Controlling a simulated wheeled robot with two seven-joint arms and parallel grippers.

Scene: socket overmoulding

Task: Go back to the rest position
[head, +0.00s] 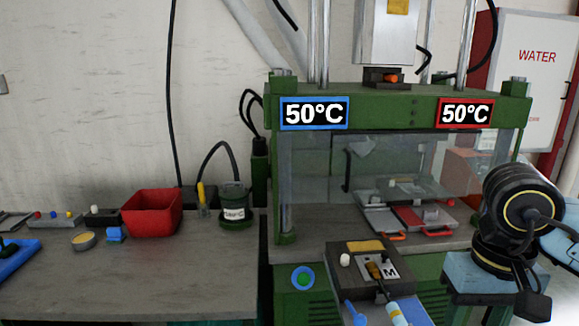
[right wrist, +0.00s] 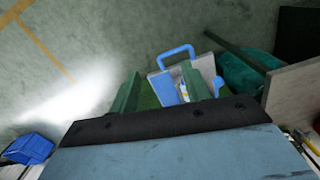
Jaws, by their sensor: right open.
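My right arm (head: 520,215) comes in from the right in the head view, beside the press; its gripper cannot be made out there. In the right wrist view, my right gripper (right wrist: 165,85) is open, its two fingers apart and seen against a grey plate with a blue handle (right wrist: 176,52). I cannot tell how far that plate is from the fingers. Nothing is seen held. My left gripper is not in view.
A red bin (head: 152,212) and small items are on the left bench (head: 150,275). Open floor (right wrist: 90,50) shows.

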